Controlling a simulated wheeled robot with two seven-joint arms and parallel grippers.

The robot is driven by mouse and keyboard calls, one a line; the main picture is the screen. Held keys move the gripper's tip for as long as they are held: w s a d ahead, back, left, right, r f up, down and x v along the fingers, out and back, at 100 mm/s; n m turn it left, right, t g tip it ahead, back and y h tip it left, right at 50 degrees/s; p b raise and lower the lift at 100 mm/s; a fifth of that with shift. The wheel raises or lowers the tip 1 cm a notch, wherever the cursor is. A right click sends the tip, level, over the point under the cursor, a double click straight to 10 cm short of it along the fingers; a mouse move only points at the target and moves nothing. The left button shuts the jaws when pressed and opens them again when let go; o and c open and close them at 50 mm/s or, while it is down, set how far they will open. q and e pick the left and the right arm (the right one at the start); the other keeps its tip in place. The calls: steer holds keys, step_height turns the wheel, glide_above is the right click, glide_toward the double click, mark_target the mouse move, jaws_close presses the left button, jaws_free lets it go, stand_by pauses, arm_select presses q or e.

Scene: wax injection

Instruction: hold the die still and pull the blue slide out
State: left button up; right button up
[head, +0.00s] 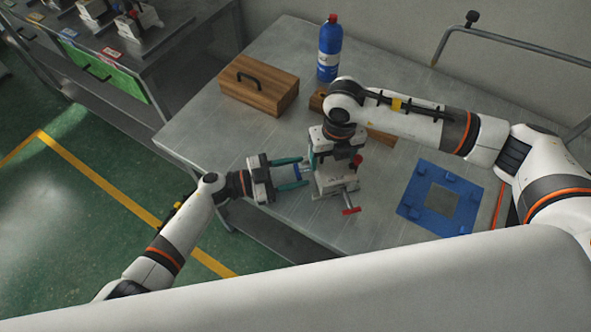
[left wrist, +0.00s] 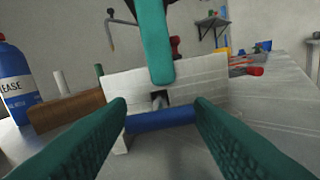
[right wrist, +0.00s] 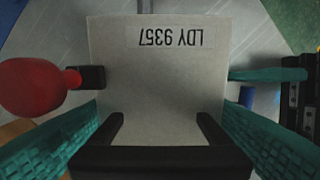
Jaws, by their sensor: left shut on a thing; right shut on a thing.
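The die (head: 336,181) is a pale metal block standing on the table; its top, marked LDY 9357, fills the right wrist view (right wrist: 165,75). My right gripper (head: 336,152) comes down from above and is shut on the die, fingers on opposite sides. The blue slide (left wrist: 162,120) is a blue crossbar at the die's left side, with a short metal rod running into a dark hole in the die face (left wrist: 195,85). My left gripper (head: 296,172) is shut on the blue slide, level with it. Its fingers partly hide the slide in the head view.
A red knob (right wrist: 35,88) sticks out from the die, and a red-handled screw (head: 351,211) points forward. A wooden box (head: 259,83), a blue bottle (head: 329,50) and a blue frame (head: 412,209) stand around on the table (head: 384,239). The table's left edge is close to my left gripper.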

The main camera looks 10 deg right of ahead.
arm_select(q)
steer(key=shift+a, duration=1.15)
arm_select(e)
steer(key=shift+w+d, duration=0.1)
arm_select(q)
steer(key=o, duration=1.3)
steer(key=shift+o, duration=0.2)
steer(key=a, duration=1.2)
steer(key=shift+s, duration=0.3)
steer(key=shift+d, duration=0.1)
arm_select(e)
steer(key=o, duration=1.6)
